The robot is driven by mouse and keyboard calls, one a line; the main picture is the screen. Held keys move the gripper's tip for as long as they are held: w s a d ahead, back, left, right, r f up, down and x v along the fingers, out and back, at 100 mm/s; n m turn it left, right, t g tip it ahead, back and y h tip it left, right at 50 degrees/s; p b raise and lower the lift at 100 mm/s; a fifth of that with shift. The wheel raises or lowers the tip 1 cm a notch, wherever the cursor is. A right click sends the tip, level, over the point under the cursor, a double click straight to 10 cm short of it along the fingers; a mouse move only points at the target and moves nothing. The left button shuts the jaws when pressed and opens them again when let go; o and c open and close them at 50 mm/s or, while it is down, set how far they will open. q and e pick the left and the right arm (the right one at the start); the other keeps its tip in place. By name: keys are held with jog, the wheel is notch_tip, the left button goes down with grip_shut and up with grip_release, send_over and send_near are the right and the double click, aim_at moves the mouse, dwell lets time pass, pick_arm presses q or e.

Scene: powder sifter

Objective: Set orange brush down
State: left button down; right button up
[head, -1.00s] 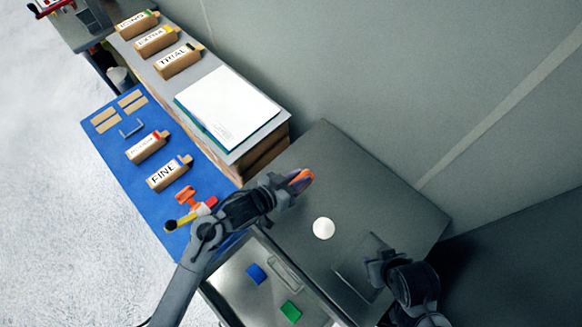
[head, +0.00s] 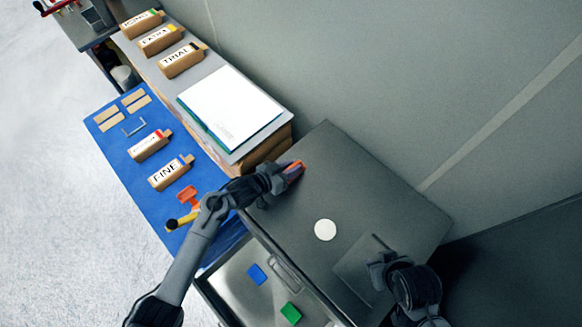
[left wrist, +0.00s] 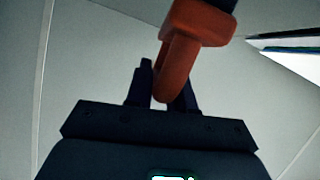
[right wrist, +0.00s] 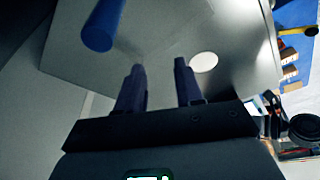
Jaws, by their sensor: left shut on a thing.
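The orange brush (head: 294,168) is held in my left gripper (head: 282,176), over the back left part of the dark grey cabinet top (head: 340,180). Whether it touches that top I cannot tell. In the left wrist view the orange handle (left wrist: 180,55) sits between the fingers (left wrist: 162,85), with a dark part at the top edge. My right gripper (head: 374,268) is over the cabinet's front right. In the right wrist view its fingers (right wrist: 160,75) are apart with nothing between them.
A white disc (head: 325,230) lies on the cabinet top. An open drawer (head: 240,290) holds a blue block (head: 257,274) and a green block (head: 291,313). A blue mat (head: 118,140) with labelled boxes lies left. A blue cylinder (right wrist: 103,25) shows in the right wrist view.

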pick_arm(q)
jog(key=shift+f, duration=0.1)
jog(key=shift+f, duration=0.15)
jog(key=c, duration=1)
grip_release()
jog(key=shift+s+a+r, duration=0.2)
jog(key=shift+a+r, duration=0.15)
jog(key=s+a+r+n+g+y, duration=0.1)
jog(key=s+a+r+n+y, duration=0.1)
jog(key=s+a, duration=0.5)
jog(key=s+a+r+n+g+y, duration=0.2)
jog(key=s+a+y, duration=0.3)
jog(key=s, duration=0.7)
jog(key=s+a+r+n+g+y, duration=0.1)
jog(key=s+a+r+g+y, duration=0.1)
jog(key=s+a, duration=0.7)
jog(key=shift+s+a+r+n+y+p, duration=0.1)
jog(key=shift+s+a+n+y+p, duration=0.1)
jog(key=shift+s+y, duration=0.15)
jog(key=shift+s+a+r+n+y+p, duration=0.1)
jog(key=shift+s+n+y+p, duration=0.1)
jog(key=shift+s+y, duration=0.15)
